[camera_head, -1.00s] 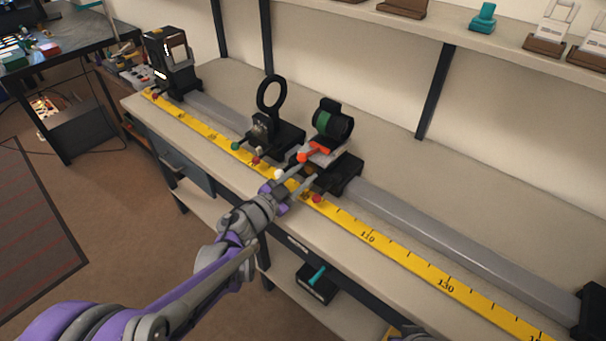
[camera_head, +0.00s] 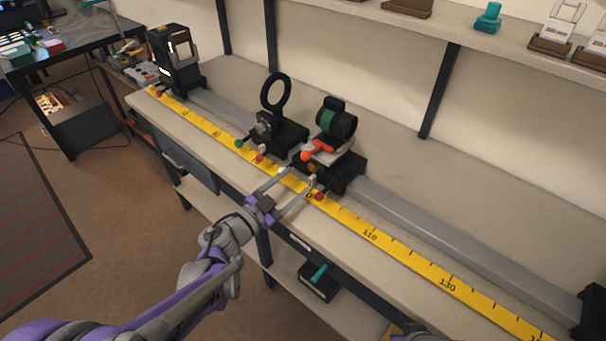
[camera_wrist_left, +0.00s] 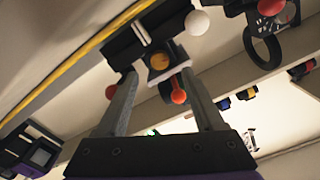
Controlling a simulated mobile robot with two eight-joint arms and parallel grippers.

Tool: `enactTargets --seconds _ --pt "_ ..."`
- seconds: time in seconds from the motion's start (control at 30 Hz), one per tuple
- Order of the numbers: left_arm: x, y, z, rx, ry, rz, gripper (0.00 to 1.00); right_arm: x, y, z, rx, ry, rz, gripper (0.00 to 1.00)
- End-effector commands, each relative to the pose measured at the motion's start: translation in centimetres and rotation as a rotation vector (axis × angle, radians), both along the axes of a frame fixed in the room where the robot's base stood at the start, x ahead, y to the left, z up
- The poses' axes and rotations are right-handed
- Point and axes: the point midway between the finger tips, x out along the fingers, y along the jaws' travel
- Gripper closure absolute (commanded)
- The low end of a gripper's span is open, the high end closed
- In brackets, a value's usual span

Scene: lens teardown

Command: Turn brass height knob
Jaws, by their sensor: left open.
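The brass knob (camera_wrist_left: 160,61) shows as a small gold disc on the dark carriage (camera_wrist_left: 150,38) in the left wrist view, ahead of and between my fingers. In the head view, the knob (camera_head: 312,167) is small and partly hidden on the front of the carriage that bears the black and green lens (camera_head: 336,121). My left gripper (camera_head: 299,177) is open and empty in front of that carriage, its fingers spread on either side. In the left wrist view the open fingers (camera_wrist_left: 157,80) point towards the knob, with a visible gap before it.
An orange-red lever (camera_head: 318,149) sits above the knob. A red knob (camera_head: 319,196) lies near the right finger. A ring holder (camera_head: 275,92) stands on the carriage to the left. The yellow scale (camera_head: 370,236) runs along the bench front. The grey rail (camera_head: 440,232) is clear to the right.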

Motion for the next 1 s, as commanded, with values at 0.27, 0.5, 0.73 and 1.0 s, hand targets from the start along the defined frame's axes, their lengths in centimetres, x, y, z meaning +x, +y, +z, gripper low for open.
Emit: enactTargets --seconds 0.27,0.5,0.73,1.0 --pt "-3.6 2.8 0.0 0.001 0.000 0.001 0.31 0.0 0.0 0.3 0.000 -0.001 0.000 1.00" --pt "-4.4 3.2 0.0 0.000 0.000 0.000 0.31 0.0 0.0 0.3 0.000 -0.001 0.000 1.00" --pt "-4.4 3.1 0.0 0.000 0.000 -0.001 0.31 0.0 0.0 0.3 0.000 -0.001 0.000 1.00" --pt "-4.1 3.7 0.7 -0.010 -0.005 0.044 0.31 0.0 0.0 0.3 0.000 -0.001 0.000 1.00"
